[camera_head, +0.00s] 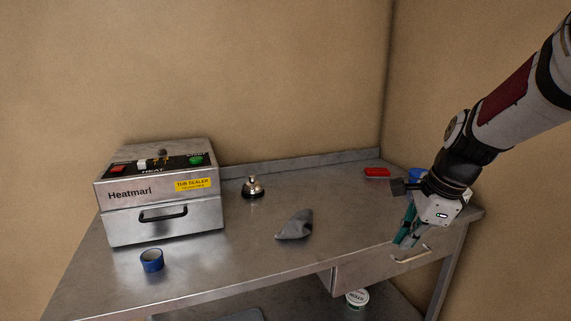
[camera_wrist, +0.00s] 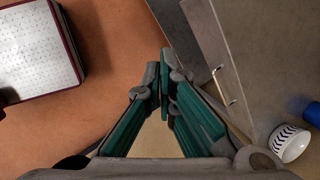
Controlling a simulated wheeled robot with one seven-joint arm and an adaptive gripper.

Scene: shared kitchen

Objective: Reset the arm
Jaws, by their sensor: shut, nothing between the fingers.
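My gripper (camera_head: 404,240) hangs from my arm at the right side of the head view, near the right front part of the metal table (camera_head: 265,262). Its green fingers point down, close to the front of the drawer. In the wrist view the fingertips of my gripper (camera_wrist: 161,68) meet, and nothing is between them. The drawer handle (camera_wrist: 229,85) shows to the right of the fingers in the wrist view, apart from them.
On the table are a Heatmarl tub sealer (camera_head: 150,222), a bell (camera_head: 253,188), a grey cloth (camera_head: 295,225), a blue tape roll (camera_head: 151,260) and a red item (camera_head: 376,172). A blue item (camera_head: 416,175) sits behind my gripper. A white tub (camera_head: 357,297) stands below the table.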

